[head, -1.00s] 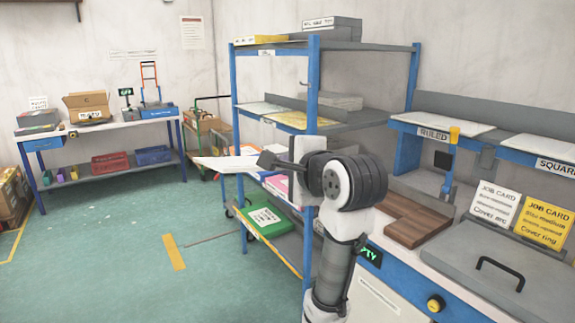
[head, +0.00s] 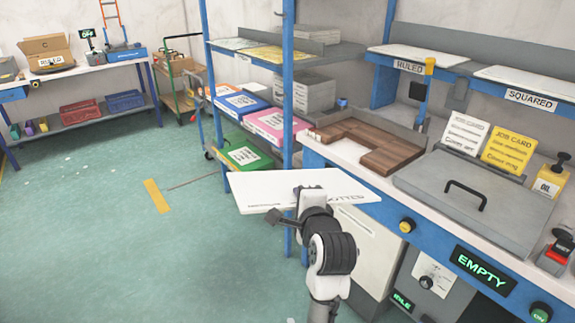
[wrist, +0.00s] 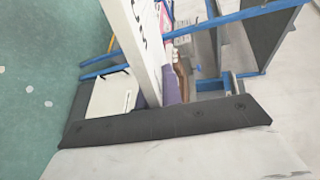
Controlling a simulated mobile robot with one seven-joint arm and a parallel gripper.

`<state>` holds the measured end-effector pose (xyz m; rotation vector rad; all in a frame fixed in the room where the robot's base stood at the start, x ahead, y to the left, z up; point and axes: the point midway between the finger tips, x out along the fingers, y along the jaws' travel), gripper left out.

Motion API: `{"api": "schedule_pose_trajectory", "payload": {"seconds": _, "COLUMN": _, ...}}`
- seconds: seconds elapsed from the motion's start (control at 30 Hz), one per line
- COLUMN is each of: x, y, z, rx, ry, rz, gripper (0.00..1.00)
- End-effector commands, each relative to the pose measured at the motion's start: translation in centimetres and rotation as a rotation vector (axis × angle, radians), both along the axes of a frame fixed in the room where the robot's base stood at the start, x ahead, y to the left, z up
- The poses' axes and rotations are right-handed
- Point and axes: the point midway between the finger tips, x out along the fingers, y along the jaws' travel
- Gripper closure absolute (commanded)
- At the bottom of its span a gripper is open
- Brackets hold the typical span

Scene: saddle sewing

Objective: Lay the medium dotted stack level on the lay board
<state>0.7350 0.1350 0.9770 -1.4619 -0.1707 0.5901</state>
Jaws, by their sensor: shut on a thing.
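My gripper (head: 303,194) is shut on the near edge of a white slab-like stack (head: 258,190) in the head view. The stack is thin, wide and roughly level, with dark lettering on its right part that I cannot read surely. It is in the air in front of the shelf rack and left of the bench. In the wrist view, a white edge with black marks (wrist: 140,45) runs up from a dark bar. No dots show on the stack.
A blue rack (head: 210,100) holds labelled blue, pink and green stacks (head: 242,153). RULED and SQUARED shelves stand behind.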

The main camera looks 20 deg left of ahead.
Motion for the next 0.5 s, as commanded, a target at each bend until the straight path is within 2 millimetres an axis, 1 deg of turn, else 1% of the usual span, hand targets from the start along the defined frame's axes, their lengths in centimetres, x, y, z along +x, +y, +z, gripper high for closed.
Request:
{"api": "schedule_pose_trajectory", "payload": {"seconds": 0.03, "x": 0.0, "y": -0.5, "z": -1.8, "rx": -0.002, "ry": 0.006, "rz": -0.018, "gripper": 1.00}}
{"api": "schedule_pose_trajectory", "payload": {"seconds": 0.17, "x": 0.2, "y": -1.9, "z": -6.1, "rx": -0.003, "ry": 0.008, "rz": -0.070, "gripper": 1.00}}
{"api": "schedule_pose_trajectory", "payload": {"seconds": 0.27, "x": 0.4, "y": -3.2, "z": -9.9, "rx": -0.003, "ry": 0.010, "rz": -0.116, "gripper": 1.00}}
{"api": "schedule_pose_trajectory", "payload": {"seconds": 0.37, "x": 0.5, "y": -4.7, "z": -14.4, "rx": -0.004, "ry": 0.012, "rz": -0.170, "gripper": 1.00}}
{"api": "schedule_pose_trajectory", "payload": {"seconds": 0.4, "x": 0.7, "y": -5.3, "z": -16.2, "rx": -0.004, "ry": 0.011, "rz": -0.194, "gripper": 1.00}}
{"api": "schedule_pose_trajectory", "payload": {"seconds": 0.47, "x": 0.8, "y": -6.2, "z": -19.0, "rx": -0.003, "ry": 0.010, "rz": -0.228, "gripper": 1.00}}
{"api": "schedule_pose_trajectory", "payload": {"seconds": 0.5, "x": 0.9, "y": -6.8, "z": -20.8, "rx": -0.004, "ry": 0.010, "rz": -0.250, "gripper": 1.00}}
